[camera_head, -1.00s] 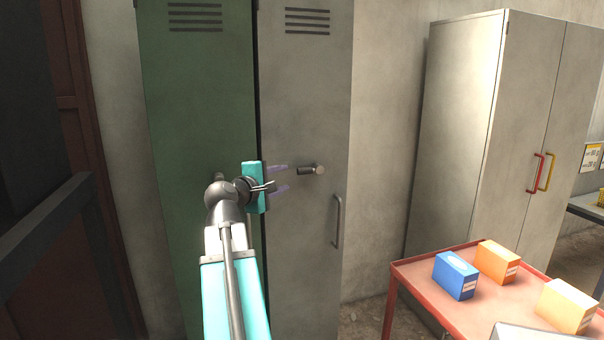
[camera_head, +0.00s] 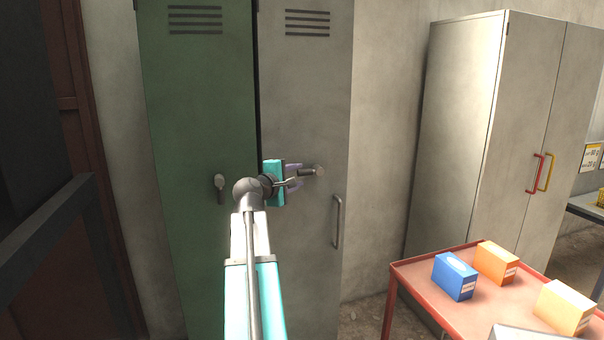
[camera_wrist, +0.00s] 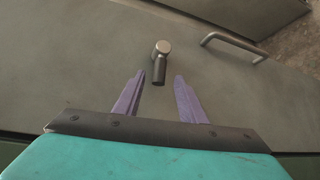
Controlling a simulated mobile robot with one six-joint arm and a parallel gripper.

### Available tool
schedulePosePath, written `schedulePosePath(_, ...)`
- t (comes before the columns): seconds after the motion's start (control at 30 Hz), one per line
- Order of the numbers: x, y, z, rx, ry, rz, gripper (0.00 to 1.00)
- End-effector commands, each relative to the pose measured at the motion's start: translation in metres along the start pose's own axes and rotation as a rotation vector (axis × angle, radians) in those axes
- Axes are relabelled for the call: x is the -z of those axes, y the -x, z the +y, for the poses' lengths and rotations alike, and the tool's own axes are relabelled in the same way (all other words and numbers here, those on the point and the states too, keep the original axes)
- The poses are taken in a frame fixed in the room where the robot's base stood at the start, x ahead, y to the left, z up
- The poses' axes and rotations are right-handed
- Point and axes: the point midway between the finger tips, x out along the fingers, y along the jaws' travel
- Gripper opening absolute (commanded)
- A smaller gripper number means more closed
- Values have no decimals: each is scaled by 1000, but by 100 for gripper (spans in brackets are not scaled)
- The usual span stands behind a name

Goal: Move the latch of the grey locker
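The grey locker (camera_head: 303,90) stands right of the green locker (camera_head: 198,90), its door shut. Its latch (camera_head: 313,171) is a short dark lever lying level, with a round pale knob at its right end. My gripper (camera_head: 298,176) is in front of the grey door, at the lever's left end. In the wrist view the latch (camera_wrist: 160,58) lies just beyond the fingertips, with its free end about between them. The two purple fingers of my gripper (camera_wrist: 161,85) are apart and hold nothing. Whether they touch the lever I cannot tell.
A bar handle (camera_head: 337,222) is on the grey door, below and right of the latch; it also shows in the wrist view (camera_wrist: 235,42). The green locker has a hanging latch (camera_head: 220,187). A red cart (camera_head: 420,283) with boxes stands right, before a grey cabinet (camera_head: 470,120).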

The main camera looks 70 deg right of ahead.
Motion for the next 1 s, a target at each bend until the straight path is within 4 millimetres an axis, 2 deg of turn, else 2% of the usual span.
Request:
schedulePosePath(0.1, 0, -18, 2, 0, 0, -1, 37)
schedulePosePath(0.3, 1, -37, 1, 0, 0, 0, 37)
schedulePosePath(0.5, 0, -46, 1, 0, -1, 0, 37)
schedulePosePath(0.8, 0, -46, 0, -1, 0, 1, 37)
schedulePosePath(0.87, 1, -45, 0, -1, 0, 2, 29)
schedulePosePath(1.0, 1, -45, 0, -1, 0, 2, 5)
